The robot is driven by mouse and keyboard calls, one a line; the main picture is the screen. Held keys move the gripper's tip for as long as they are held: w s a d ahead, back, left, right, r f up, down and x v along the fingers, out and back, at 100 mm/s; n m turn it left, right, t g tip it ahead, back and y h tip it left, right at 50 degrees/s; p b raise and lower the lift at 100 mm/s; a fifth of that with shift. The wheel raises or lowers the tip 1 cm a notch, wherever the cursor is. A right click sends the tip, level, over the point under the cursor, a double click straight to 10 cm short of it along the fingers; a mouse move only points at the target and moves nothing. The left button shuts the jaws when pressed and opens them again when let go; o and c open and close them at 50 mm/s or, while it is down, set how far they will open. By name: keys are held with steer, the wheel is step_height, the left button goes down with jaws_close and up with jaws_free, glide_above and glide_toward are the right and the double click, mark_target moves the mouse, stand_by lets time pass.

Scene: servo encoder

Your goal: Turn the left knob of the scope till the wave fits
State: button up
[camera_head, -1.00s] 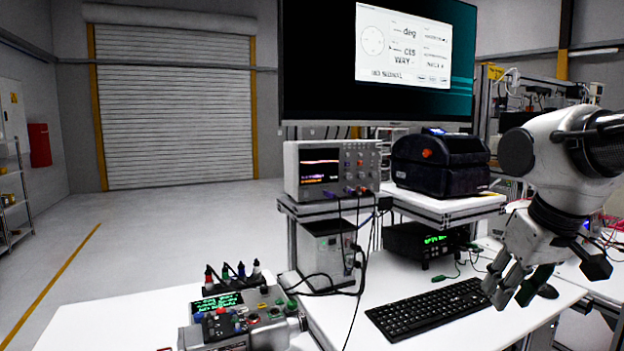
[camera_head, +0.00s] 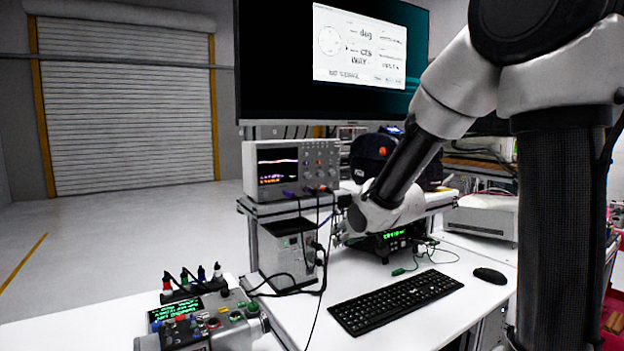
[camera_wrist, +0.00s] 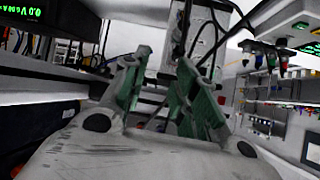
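The scope (camera_head: 249,172) stands on a raised shelf left of centre in the head view. Its screen (camera_head: 277,165) is lit, with a pale trace high up and coloured marks below. Small knobs (camera_head: 319,163) crowd the right of its front; their exact settings are too small to read. My gripper (camera_head: 345,232) is below and right of the scope, apart from its knobs, and partly hidden by my wrist. In the wrist view its two green-padded fingers (camera_wrist: 165,58) are spread with nothing between them. I cannot make out the scope's knobs in the wrist view.
A metal box (camera_head: 285,255) with cables stands under the scope. A power supply (camera_head: 398,240) sits behind my gripper, and a keyboard (camera_head: 395,303) and mouse (camera_head: 489,275) lie in front. A test box with plugs (camera_head: 205,325) is at lower left. A monitor (camera_head: 270,60) hangs above.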

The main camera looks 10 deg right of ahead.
steer(key=w+a+r+t+y, duration=0.1)
steer(key=w+a+r+t, duration=0.1)
steer(key=w+r, duration=0.15)
steer(key=t+y, duration=0.2)
steer(key=t, duration=0.2)
glide_toward(309, 176)
steer(key=x, duration=0.8)
steer(key=shift+c, duration=0.4)
jaws_close()
